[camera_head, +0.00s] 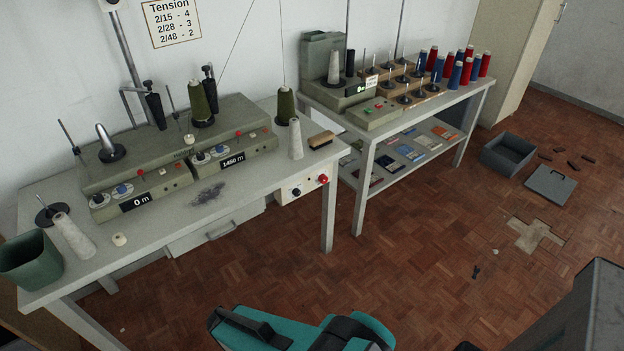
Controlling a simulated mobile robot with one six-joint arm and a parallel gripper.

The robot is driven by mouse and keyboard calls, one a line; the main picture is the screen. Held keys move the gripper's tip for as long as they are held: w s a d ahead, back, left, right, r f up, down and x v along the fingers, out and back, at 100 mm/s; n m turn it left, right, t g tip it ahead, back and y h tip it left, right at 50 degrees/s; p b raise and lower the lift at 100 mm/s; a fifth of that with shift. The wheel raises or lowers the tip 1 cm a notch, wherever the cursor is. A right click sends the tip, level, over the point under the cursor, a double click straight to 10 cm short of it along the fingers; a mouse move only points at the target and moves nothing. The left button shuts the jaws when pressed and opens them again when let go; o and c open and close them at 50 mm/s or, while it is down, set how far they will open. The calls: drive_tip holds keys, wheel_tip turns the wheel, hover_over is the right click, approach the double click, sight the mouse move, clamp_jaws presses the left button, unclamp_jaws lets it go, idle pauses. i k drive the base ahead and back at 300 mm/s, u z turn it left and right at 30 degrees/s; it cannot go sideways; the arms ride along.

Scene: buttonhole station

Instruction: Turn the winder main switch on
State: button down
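Each unit carries small red, white and blue controls. A pale switch box (302,186) hangs under the table's right front edge. It bears a dark rotary knob (296,192) and a red round knob (323,179). Which control is the main switch, and its position, I cannot tell from here. A teal and black part of my arm shows at the bottom centre, well apart from the box. No gripper fingers are visible.
The left table (250,185) also holds cones, a brush (321,139) and a green bin (30,262). A second table (440,103) with spools stands to its right. An open grey box (509,154) and its lid (549,186) lie on the floor. Floor before the switch box looks clear.

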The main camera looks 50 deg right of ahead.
sight(322, 178)
drive_tip(key=u, duration=0.35)
drive_tip(key=k, duration=0.1)
drive_tip(key=z, duration=1.9)
drive_tip(key=k, duration=0.85)
drive_tip(key=u, duration=0.15)
drive_tip(key=i, duration=0.7)
